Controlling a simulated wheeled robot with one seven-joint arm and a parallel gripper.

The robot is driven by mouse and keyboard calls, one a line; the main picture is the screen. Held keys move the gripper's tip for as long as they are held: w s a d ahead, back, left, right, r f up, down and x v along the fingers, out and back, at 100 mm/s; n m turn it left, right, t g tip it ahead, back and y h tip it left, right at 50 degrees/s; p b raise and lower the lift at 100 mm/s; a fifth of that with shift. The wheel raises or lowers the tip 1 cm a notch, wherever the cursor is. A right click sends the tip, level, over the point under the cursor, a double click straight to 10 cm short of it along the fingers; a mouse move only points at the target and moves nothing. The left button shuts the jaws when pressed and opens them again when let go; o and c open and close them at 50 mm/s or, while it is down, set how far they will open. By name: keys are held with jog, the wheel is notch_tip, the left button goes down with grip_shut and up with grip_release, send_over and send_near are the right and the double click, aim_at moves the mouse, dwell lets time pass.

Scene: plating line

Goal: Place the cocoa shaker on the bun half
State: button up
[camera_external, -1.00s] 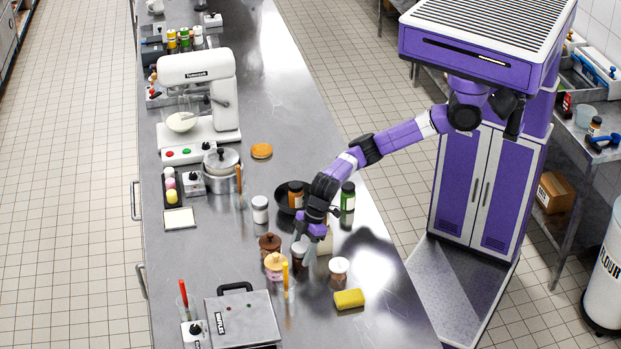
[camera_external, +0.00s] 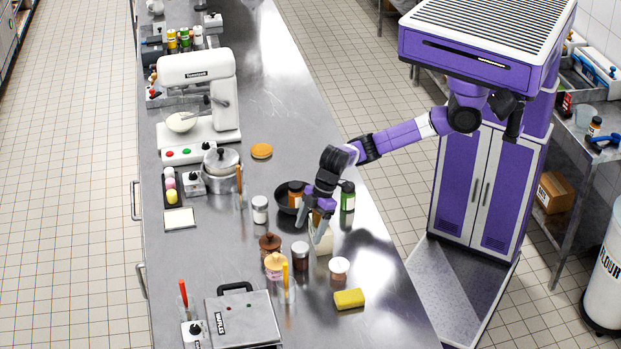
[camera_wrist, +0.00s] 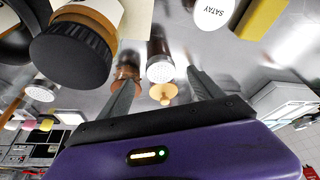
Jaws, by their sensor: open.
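The cocoa shaker (camera_external: 300,256), a small jar with dark brown contents and a pale perforated lid, stands upright on the steel counter. In the wrist view its lid (camera_wrist: 159,70) shows between my fingers, beyond the tips. My gripper (camera_external: 311,230) is open and empty, above and slightly behind the shaker, apart from it. Its two fingers also show spread in the wrist view (camera_wrist: 162,85). The bun half (camera_external: 261,151), a flat golden-brown round, lies alone farther up the counter, left of my arm; it is not identifiable in the wrist view.
A brown lidded pot (camera_external: 269,246) and pink pot (camera_external: 275,266) stand left of the shaker. The satay jar (camera_external: 339,268) and yellow sponge (camera_external: 349,299) are to its right. A pale-lidded shaker (camera_external: 260,209) and dark pan (camera_external: 284,203) stand farther back. Counter around the bun is clear.

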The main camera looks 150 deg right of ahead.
aim_at(304, 247)
jog(key=shift+o, duration=0.3)
jog(key=shift+v, duration=1.45)
jog(key=shift+a, duration=0.1)
jog(key=w+a+y+p, duration=0.1)
jog(key=w+a+p, duration=0.35)
jog(key=a, duration=0.35)
jog(key=d+f+m+h, duration=0.1)
jog(key=d+m, duration=0.1)
jog(key=s+d+f+m+g+h+p, duration=0.1)
jog(key=d+f+m, duration=0.1)
jog(key=s+d+f+m+h, duration=0.1)
jog(key=d+m, duration=0.1)
jog(key=d, duration=0.1)
jog(key=shift+d+f+m+g, duration=0.1)
jog(key=shift+f+m+g, duration=0.2)
jog(key=shift+f+m, duration=0.1)
jog(key=shift+d+f, duration=0.1)
jog(key=shift+d, duration=0.15)
jog(key=shift+p+x, duration=0.9)
jog(key=shift+x, duration=2.8)
